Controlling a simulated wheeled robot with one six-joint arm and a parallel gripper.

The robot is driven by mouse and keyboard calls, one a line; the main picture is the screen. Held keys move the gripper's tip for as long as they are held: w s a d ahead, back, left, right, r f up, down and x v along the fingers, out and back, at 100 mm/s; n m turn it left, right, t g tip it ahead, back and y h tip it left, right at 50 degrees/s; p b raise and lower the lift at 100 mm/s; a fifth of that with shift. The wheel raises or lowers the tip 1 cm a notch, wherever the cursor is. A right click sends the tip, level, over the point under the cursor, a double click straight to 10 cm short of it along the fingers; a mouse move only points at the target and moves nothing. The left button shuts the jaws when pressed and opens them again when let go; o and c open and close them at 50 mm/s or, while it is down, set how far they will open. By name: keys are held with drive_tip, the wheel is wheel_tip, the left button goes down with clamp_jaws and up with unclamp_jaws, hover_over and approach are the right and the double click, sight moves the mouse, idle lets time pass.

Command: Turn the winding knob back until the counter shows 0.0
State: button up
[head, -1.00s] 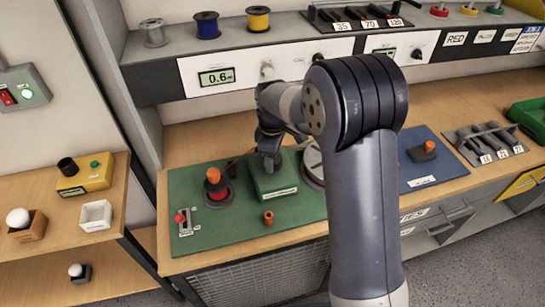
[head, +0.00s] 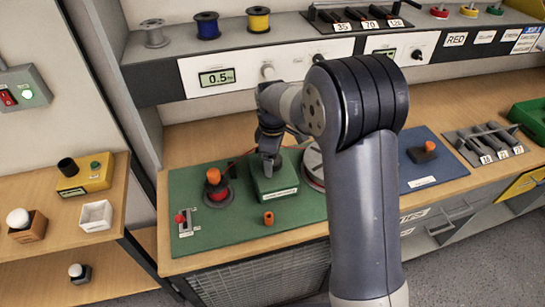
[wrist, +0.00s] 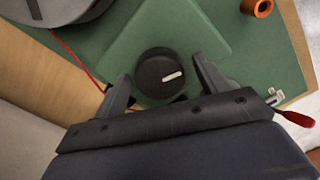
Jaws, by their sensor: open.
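The winding knob (wrist: 160,75) is a round black knob with a white pointer mark, on top of a green box (wrist: 210,25). In the head view the box (head: 271,184) stands on the green mat, and my gripper hides the knob. The counter (head: 217,78) on the shelf front reads 0.5. In the wrist view my gripper (wrist: 161,67) is open, with one finger on each side of the knob. A gap shows between the fingers and the knob. In the head view my gripper (head: 268,158) points down over the box.
A red wire (wrist: 75,57) runs beside the box. A blue mat (head: 437,174) lies to the right.

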wheel_tip(320, 180, up, 11)
drive_tip(key=shift+b, duration=0.4)
drive_tip(key=shift+f, duration=0.1)
wheel_tip(320, 180, down, 10)
drive_tip(key=shift+f+p, duration=0.2)
drive_tip(key=shift+p, duration=0.25)
drive_tip(key=shift+f, duration=0.25)
idle(0.4)
